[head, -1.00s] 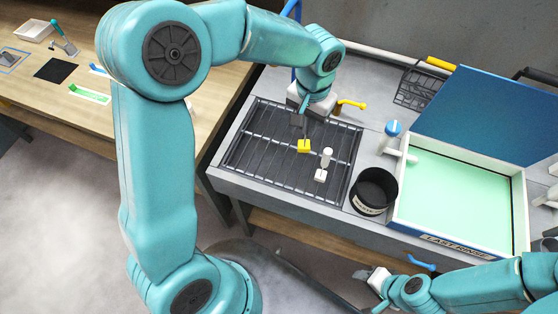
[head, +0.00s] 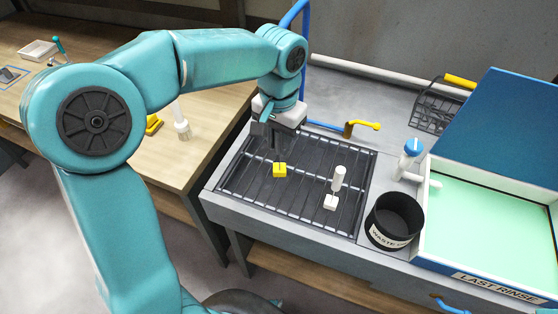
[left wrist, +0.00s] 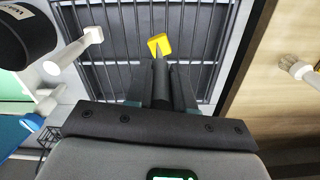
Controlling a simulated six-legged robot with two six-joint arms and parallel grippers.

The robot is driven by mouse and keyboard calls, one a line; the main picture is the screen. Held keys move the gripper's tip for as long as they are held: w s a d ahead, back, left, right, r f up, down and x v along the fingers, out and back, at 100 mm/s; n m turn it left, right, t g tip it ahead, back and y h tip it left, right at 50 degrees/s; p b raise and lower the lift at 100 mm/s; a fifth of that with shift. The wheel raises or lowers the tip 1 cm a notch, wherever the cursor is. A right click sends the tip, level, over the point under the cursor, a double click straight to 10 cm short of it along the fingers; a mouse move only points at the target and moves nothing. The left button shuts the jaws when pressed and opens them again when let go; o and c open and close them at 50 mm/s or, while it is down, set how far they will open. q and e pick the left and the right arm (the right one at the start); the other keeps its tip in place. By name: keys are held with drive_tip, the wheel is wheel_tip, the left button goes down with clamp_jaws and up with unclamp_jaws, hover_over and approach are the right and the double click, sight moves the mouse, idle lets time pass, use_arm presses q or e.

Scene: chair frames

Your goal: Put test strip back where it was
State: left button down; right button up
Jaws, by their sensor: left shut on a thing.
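My left gripper (head: 276,150) is over the dark slatted rack (head: 245,190), pointing down. It is shut on a piece with a yellow block end (head: 280,170). In the left wrist view the yellow end (left wrist: 159,44) sticks out beyond the closed dark fingertips (left wrist: 161,85), with the rack behind it. I cannot tell whether it touches the rack. The grip hides the rest of the piece, and I cannot make out whether it is the test strip. My right gripper is not in view.
A black waste bucket (head: 392,222) and a pale green rinse tray (head: 490,215) stand further right. A wire basket (head: 432,112) is behind. A wooden table (head: 215,105) with a white-and-clear bottle-like thing (head: 182,125) adjoins on the left.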

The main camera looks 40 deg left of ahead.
sight(279, 167)
use_arm(q)
wheel_tip(279, 167, down, 6)
drive_tip(key=shift+r, duration=0.1)
drive_tip(key=shift+w+f, duration=0.1)
drive_tip(key=shift+f, duration=0.25)
drive_tip(key=shift+f+b, duration=0.1)
drive_tip(key=shift+b, duration=0.2)
drive_tip(key=c, duration=1)
unclamp_jaws()
